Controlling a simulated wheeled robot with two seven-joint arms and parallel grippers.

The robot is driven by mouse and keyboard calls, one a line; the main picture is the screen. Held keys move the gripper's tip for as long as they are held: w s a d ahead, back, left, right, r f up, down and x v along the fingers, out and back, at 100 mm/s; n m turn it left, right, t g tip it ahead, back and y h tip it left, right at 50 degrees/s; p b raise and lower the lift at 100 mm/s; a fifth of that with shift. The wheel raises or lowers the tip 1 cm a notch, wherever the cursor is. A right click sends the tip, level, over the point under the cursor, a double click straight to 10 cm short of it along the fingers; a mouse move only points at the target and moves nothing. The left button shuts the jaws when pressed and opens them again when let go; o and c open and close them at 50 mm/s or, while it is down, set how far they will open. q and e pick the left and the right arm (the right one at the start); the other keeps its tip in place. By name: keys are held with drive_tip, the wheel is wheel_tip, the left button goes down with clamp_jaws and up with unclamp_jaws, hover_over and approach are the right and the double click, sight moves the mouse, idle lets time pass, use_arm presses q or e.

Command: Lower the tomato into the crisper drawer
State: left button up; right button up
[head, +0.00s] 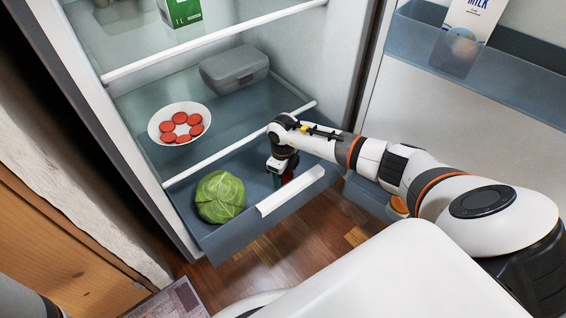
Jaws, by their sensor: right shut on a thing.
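The crisper drawer (240,232) at the bottom of the fridge is pulled out and open at the top. My right gripper (280,180) points down into its right part, behind the white front handle. It is shut on the tomato (288,176), of which only a small red patch shows beside the fingers. The gripper and the drawer front hide the rest, so I cannot tell whether the tomato touches the drawer floor. A green cabbage (220,197) lies in the left part of the drawer. My left gripper is out of view.
A white plate (155,127) of red slices and a grey lidded box (234,70) stand on the shelf above. A green carton (180,10) is higher up. The open fridge door at right holds a milk carton (462,35) in its bin (510,75).

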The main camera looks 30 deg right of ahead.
drive_tip(key=shift+f, duration=0.2)
drive_tip(key=shift+f+b, duration=0.55)
drive_tip(key=shift+f+b, duration=0.3)
drive_tip(key=shift+f, duration=0.15)
idle(0.4)
drive_tip(key=o, duration=1.1)
